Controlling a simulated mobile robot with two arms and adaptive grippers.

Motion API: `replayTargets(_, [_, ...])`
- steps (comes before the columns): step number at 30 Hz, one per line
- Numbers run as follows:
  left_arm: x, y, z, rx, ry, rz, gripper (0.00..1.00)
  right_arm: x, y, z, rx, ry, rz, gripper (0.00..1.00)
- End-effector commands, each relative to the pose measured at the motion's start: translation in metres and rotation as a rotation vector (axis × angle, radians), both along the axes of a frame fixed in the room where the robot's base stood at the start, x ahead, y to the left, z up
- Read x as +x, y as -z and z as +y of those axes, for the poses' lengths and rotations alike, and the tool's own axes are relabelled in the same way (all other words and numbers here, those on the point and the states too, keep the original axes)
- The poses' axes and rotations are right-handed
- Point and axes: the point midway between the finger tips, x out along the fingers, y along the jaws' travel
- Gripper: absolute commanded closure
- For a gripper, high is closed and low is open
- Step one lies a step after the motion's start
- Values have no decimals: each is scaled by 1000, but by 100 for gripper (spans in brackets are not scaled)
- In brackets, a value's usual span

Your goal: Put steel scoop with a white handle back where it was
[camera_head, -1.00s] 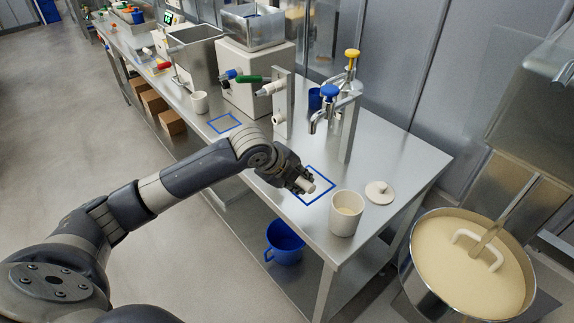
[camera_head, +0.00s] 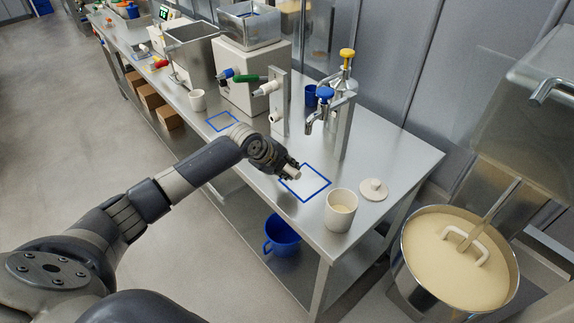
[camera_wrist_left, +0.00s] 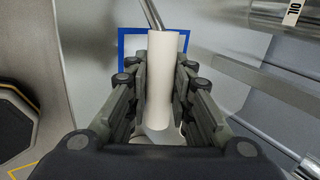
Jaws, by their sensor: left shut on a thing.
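The steel scoop's white handle (camera_wrist_left: 163,85) is upright in the left wrist view, between the fingers of my left gripper (camera_wrist_left: 160,110). A thin steel shaft runs from its far end and out of the top of the picture; the scoop's bowl is not visible. In the head view my left gripper (camera_head: 287,172) is shut on the handle, whose pale end (camera_head: 296,175) sticks out. It is over the upper left edge of a blue square outline (camera_head: 322,191) on the steel table (camera_head: 385,150). My right gripper is not in view.
A white tub (camera_head: 340,212) and its round lid (camera_head: 373,189) stand right of the blue outline. Dispenser taps (camera_head: 325,93) rise behind it. A second blue outline (camera_head: 222,121) lies further left. A large pot of cream filling (camera_head: 459,262) stands right of the table.

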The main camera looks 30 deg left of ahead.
Motion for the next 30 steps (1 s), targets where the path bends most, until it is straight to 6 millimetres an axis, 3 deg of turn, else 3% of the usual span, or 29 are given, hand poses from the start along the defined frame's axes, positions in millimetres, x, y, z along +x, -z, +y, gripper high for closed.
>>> replayTargets(6, [0,2,0,1,0,-2,100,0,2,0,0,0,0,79])
replayTargets(7, [0,1,0,0,0,-1,72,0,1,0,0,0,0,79])
replayTargets(9, [0,1,0,0,0,0,59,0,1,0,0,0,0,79])
replayTargets(22, [-2,-4,1,1,0,-2,59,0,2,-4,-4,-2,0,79])
replayTargets(30, [-22,-34,9,3,0,-5,59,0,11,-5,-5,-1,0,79])
